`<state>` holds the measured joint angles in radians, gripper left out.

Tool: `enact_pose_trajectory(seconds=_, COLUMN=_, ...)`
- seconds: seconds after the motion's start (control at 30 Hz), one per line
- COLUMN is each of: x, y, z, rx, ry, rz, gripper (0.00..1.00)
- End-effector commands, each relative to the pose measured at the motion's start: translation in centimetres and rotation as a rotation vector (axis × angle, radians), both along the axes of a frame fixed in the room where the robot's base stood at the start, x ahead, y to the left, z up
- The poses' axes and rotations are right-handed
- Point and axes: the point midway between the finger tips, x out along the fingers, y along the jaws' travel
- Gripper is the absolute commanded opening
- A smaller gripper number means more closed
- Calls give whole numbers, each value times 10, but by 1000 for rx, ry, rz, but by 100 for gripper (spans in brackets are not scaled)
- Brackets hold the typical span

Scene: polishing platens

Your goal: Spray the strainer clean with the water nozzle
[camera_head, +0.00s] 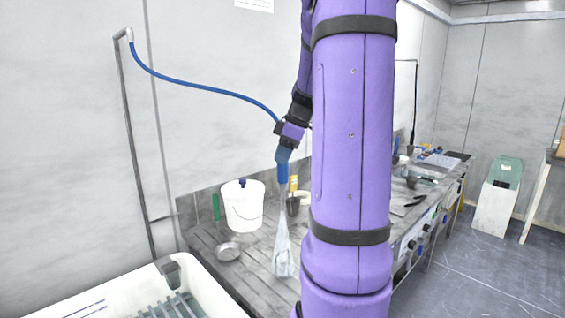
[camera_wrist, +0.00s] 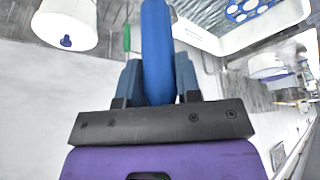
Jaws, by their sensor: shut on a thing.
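My gripper (camera_head: 288,140) is shut on the blue water nozzle (camera_head: 282,166), which points down over the wet bench. In the wrist view the nozzle (camera_wrist: 157,50) stands between the two fingers. A pale stream of water (camera_head: 284,240) runs from the nozzle tip down to the bench top. A small round metal dish, which looks like the strainer (camera_head: 228,251), lies on the bench left of the stream and apart from it. Its mesh is too small to make out.
A blue hose (camera_head: 195,86) runs from a wall pipe (camera_head: 135,130) to the nozzle. A white bucket (camera_head: 243,208) stands behind the dish. A white basin (camera_head: 215,290) is at the front left. The bench (camera_head: 255,264) continues right behind my arm, with tools farther along.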

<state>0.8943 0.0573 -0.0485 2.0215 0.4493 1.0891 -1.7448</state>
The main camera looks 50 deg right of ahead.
Motion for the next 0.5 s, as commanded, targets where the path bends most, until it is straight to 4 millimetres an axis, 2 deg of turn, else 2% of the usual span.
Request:
enact_pose_trajectory(seconds=0.27, x=1, y=0, z=0, rx=0, ry=0, rz=0, gripper=8)
enact_pose_trajectory(seconds=0.5, x=22, y=-4, z=0, rx=0, ry=0, rz=2, gripper=8)
